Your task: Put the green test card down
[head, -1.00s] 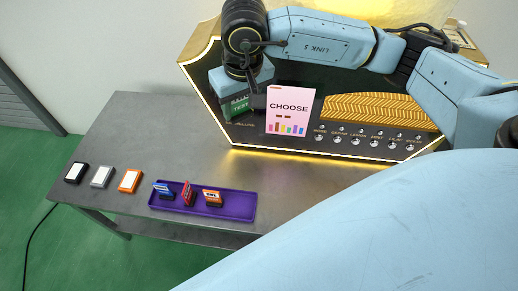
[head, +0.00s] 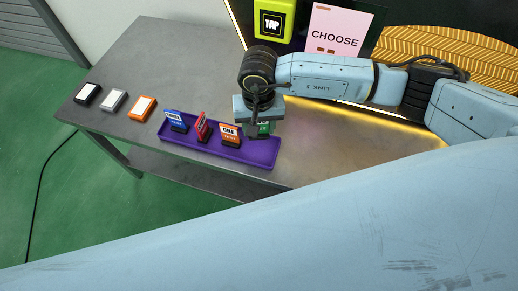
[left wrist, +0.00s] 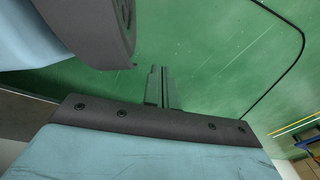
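The green test card (head: 264,129) shows only in part below my right gripper (head: 260,122). The gripper is shut on it and hides most of it. The card is above the right end of the purple tray (head: 262,157); I cannot tell whether it touches the tray. In the tray, a blue card (head: 175,119), a red card (head: 201,127) and an orange card (head: 228,134) stand upright in a row, left of the gripper. My left gripper (left wrist: 163,88) shows in the left wrist view, its narrow fingers together and empty above the green floor.
Black (head: 87,94), grey (head: 113,100) and orange (head: 141,107) blocks with white tops lie on the grey table (head: 160,60) left of the tray. Behind the arm are a yellow-green TAP panel (head: 273,21) and a pink CHOOSE screen (head: 336,32). The table behind the blocks is clear.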

